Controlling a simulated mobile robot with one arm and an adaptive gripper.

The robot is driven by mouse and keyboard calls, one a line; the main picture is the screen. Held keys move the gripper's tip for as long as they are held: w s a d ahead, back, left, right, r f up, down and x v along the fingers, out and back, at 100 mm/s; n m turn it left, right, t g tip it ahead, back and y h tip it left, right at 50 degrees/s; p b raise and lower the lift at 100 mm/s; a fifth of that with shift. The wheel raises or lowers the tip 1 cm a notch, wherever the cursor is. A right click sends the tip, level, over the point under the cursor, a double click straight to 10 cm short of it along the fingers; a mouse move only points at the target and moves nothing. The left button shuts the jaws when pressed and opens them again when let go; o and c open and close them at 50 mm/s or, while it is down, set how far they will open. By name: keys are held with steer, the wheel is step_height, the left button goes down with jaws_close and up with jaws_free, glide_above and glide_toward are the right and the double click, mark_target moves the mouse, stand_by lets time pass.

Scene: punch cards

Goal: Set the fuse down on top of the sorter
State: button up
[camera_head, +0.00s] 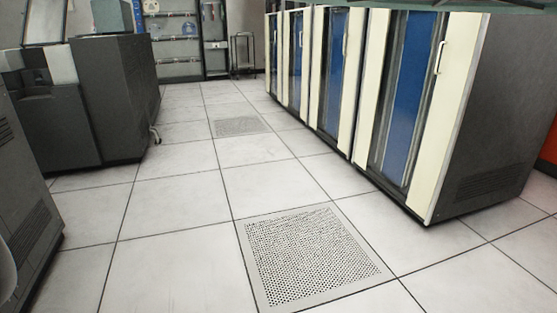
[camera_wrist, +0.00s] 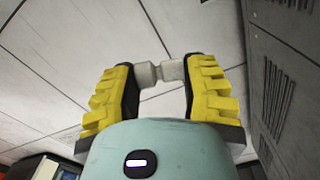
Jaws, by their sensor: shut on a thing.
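My gripper (camera_wrist: 161,74) shows in the wrist view, its two yellow-ridged fingers shut on a small pale grey, cylinder-like fuse (camera_wrist: 146,74). The fuse lies crosswise between the dark finger pads, with tiled floor behind it in the picture. The gripper and the fuse do not show in the head view. I cannot tell for sure which machine is the sorter. A dark grey machine (camera_head: 118,100) with a boxy body stands at the left of the head view, and its top is only partly visible.
A row of cabinets (camera_head: 462,110) with cream and blue doors stands at the right. Another grey cabinet (camera_head: 25,215) is cut off at the left edge. A small cart (camera_head: 242,55) and shelves (camera_head: 175,45) stand at the back. The tiled aisle (camera_head: 180,190) between is clear.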

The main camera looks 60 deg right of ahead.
steer(key=shift+w+d+r+n+p, duration=0.95)
steer(key=shift+w+d+r+p, duration=1.05)
steer(key=shift+r+p, duration=3.65)
steer(key=shift+w+d+r+n+p, duration=0.9)
steer(key=shift+w+d+r+p, duration=1.2)
steer(key=shift+r, duration=6.45)
steer(key=shift+w+d+r+n+p, duration=0.95)
steer(key=shift+w+d+r+p, duration=0.9)
steer(key=shift+r+p, duration=4.05)
steer(key=d+r+n+p, duration=0.2)
steer(key=d+r+p, duration=0.2)
steer(key=r+p, duration=0.8)
steer(key=d+r+n+p, duration=0.2)
steer(key=d+r+p, duration=0.3)
steer(key=r, duration=1.3)
steer(key=d+r+n+p, duration=0.2)
steer(key=d+r+p, duration=0.2)
steer(key=r+p, duration=0.8)
step_height(320, 180, up, 38)
steer(key=p, duration=3.2)
steer(key=shift+s+r, duration=0.25)
steer(key=shift+s, duration=0.1)
